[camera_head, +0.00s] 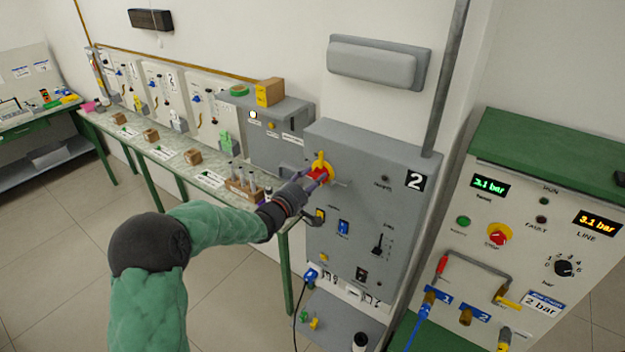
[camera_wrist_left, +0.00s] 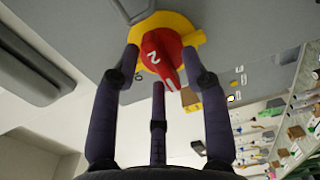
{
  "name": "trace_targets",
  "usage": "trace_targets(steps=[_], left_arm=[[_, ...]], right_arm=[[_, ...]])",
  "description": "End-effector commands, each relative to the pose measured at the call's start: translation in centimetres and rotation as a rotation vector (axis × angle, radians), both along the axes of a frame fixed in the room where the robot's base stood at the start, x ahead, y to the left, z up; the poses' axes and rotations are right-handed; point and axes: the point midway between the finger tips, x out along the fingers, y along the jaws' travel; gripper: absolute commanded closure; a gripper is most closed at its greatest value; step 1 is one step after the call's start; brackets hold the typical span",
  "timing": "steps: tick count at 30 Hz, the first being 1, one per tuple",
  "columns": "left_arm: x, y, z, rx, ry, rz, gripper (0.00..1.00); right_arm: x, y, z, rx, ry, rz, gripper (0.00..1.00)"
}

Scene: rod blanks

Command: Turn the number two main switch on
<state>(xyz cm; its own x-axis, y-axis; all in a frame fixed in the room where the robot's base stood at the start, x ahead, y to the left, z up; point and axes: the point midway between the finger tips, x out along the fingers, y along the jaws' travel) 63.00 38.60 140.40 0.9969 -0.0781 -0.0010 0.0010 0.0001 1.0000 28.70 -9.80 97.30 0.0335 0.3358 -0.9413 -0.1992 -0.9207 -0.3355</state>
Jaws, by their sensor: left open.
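The number two main switch is a red rotary handle (camera_head: 318,174) on a yellow plate (camera_head: 320,159), on the front of the grey cabinet (camera_head: 345,150) marked 2. In the left wrist view the red handle (camera_wrist_left: 163,52) bears a white 2, and its grip points toward the lower right. My left gripper (camera_head: 309,184) is at the switch. In the wrist view its dark fingers (camera_wrist_left: 161,62) are open, one on each side of the handle, with a third finger below. I cannot tell whether they touch it. My right gripper is out of view.
A blue switch (camera_head: 343,227) and a black lever (camera_head: 378,244) sit lower on the cabinet. A long bench (camera_head: 210,179) with test tubes and small boxes runs left.

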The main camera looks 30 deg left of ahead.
Motion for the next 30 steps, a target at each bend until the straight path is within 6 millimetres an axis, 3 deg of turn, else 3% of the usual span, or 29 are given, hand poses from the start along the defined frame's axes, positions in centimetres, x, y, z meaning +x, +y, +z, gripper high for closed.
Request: trace_targets(steps=[4, 5, 9, 20, 30], left_arm=[[0.0, 0.0, 0.0, 0.0, 0.0, 0.0, 0.55], [0.0, 0.0, 0.0, 0.0, 0.0, 0.0, 0.61], [0.0, 0.0, 0.0, 0.0, 0.0, 0.0, 1.0], [0.0, 0.0, -0.1, 0.018, -0.002, 0.0, 1.0], [0.0, -0.1, -0.3, 0.192, -0.018, 0.0, 1.0]], right_arm=[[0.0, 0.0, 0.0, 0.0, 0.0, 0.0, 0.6], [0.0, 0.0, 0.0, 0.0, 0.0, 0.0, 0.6], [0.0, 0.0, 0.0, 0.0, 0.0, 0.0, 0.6], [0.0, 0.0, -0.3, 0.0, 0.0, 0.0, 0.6], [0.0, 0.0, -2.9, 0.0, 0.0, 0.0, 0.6]])
